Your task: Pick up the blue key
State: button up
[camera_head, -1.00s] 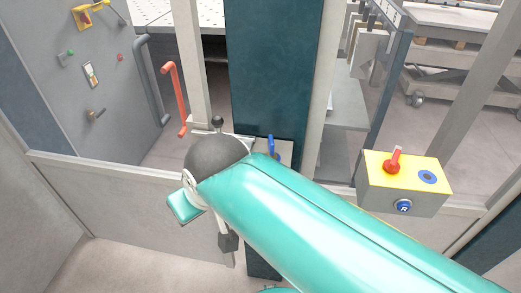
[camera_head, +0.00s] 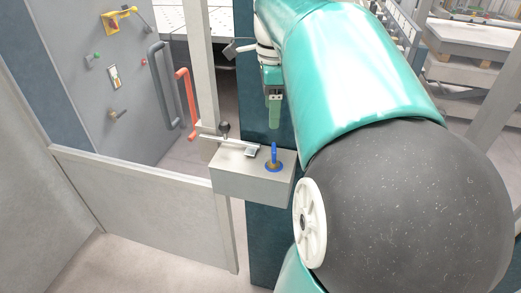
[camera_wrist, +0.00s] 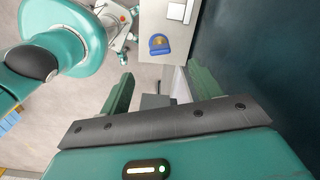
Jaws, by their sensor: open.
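The blue key (camera_head: 274,151) stands upright in a round lock on top of a grey box (camera_head: 240,188). In the wrist view the blue key (camera_wrist: 159,45) shows from above near the box's edge. My gripper (camera_head: 274,112) hangs above and beyond the key in the head view, fingers pointing down, apart from it. In the wrist view my gripper (camera_wrist: 162,90) has its two green fingers spread wide, with nothing between them, and the key lies beyond their gap.
A black-knobbed lever (camera_head: 225,128) and a metal latch bar sit on the box beside the key. A dark teal post (camera_head: 262,225) stands behind the box. A red handle (camera_head: 184,100) and a grey panel (camera_head: 110,60) are at left.

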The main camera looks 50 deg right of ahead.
aim_at(274, 147)
jog(key=shift+m, duration=0.5)
jog(key=f, duration=0.5)
jog(key=d+f, duration=0.1)
jog(key=f, duration=0.2)
jog(key=shift+s+f, duration=0.2)
jog(key=f, duration=0.5)
jog(key=shift+s+a+f, duration=0.1)
jog(key=shift+a, duration=0.1)
jog(key=shift+c, duration=0.2)
jog(key=c, duration=1)
